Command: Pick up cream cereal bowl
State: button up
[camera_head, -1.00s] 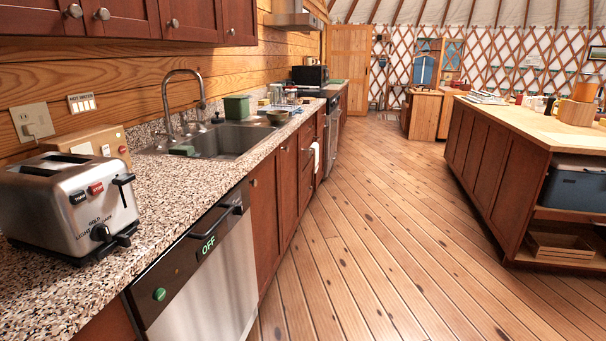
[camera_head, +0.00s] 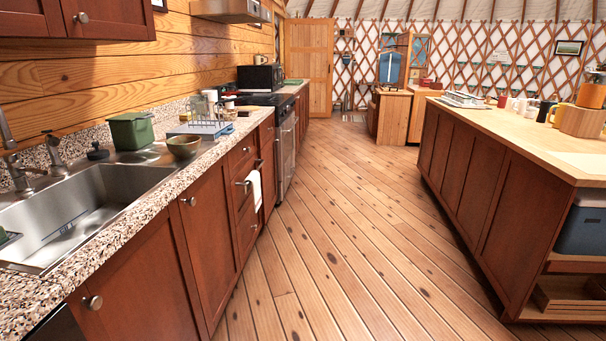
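A small bowl (camera_head: 184,147) stands on the speckled counter just past the far right corner of the sink. It looks dark olive outside with a lighter inside. No bowl that is clearly cream shows in this view. My gripper and arm are not in view.
A steel sink (camera_head: 75,212) is at the near left. A green bin (camera_head: 132,130), a blue dish rack (camera_head: 200,129) and a black stove (camera_head: 262,99) line the counter. A wooden island (camera_head: 500,190) with mugs stands right. The plank floor (camera_head: 340,240) between is clear.

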aim_at(230, 115)
jog(key=i, duration=1.9)
jog(key=i+u, duration=0.15)
jog(key=i, duration=0.45)
jog(key=i+l+u, duration=0.1)
jog(key=i, duration=0.45)
jog(key=i+l+u, duration=0.15)
jog(key=i, duration=0.45)
jog(key=l, duration=0.1)
